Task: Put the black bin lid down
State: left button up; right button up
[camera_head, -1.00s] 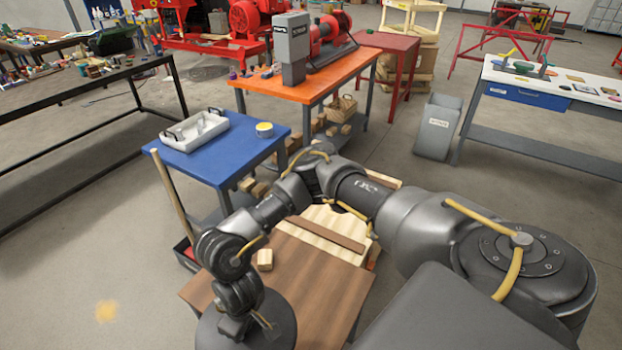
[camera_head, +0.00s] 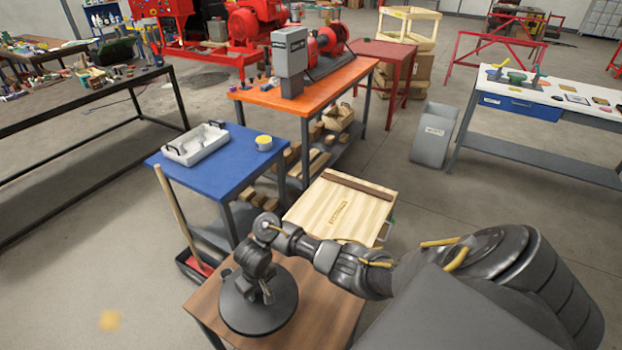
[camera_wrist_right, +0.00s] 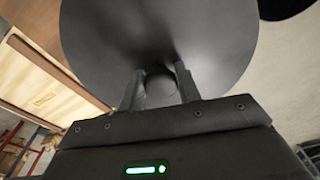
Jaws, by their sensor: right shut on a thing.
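The black bin lid (camera_head: 240,312) is a round dark disc over the brown wooden table (camera_head: 318,308) at the lower middle of the head view. My right gripper (camera_head: 266,292) is above it, shut on its knob. In the right wrist view the two fingers (camera_wrist_right: 160,88) sit either side of the round knob, and the lid (camera_wrist_right: 110,35) fills the upper middle. The lid looks about level. I cannot tell whether it touches the tabletop or hovers just above it. My left gripper is not in view.
A pale wooden crate (camera_head: 335,212) stands just behind the table. A blue table (camera_head: 205,182) with a white tray (camera_head: 196,147) and a yellow-topped tin (camera_head: 264,143) is behind left. A broom handle (camera_head: 172,205) rises at left. The right part of the tabletop is bare.

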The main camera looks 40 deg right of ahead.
aim_at(295, 294)
jog(key=shift+s+d+f+n, duration=0.2)
jog(key=shift+d, duration=0.3)
jog(key=shift+s+d+f+n, duration=0.2)
jog(key=shift+d, duration=0.25)
jog(key=s+d+f, duration=0.1)
jog(key=s+d, duration=0.1)
jog(key=s+d+f+b, duration=0.1)
jog(key=s+d, duration=0.1)
jog(key=s+d+f+b, duration=0.1)
jog(key=s+d+f, duration=0.1)
jog(key=shift+s+d+f, duration=0.1)
jog(key=s+d+f+b, duration=0.2)
jog(key=f, duration=0.1)
jog(key=s+d+f+b, duration=0.1)
jog(key=shift+f, duration=0.35)
jog(key=shift+d+f+b, duration=0.1)
jog(key=shift+f+b, duration=0.1)
jog(key=shift+b, duration=0.1)
jog(key=shift+s+d+f+b, duration=0.1)
jog(key=shift+f+b, duration=0.5)
jog(key=shift+f, duration=0.3)
jog(key=shift+s+d+f+b, duration=0.1)
jog(key=shift+f+b, duration=0.45)
jog(key=shift+f, duration=0.35)
jog(key=shift+f, duration=0.1)
jog(key=o, duration=1)
jog(key=shift+o, duration=0.2)
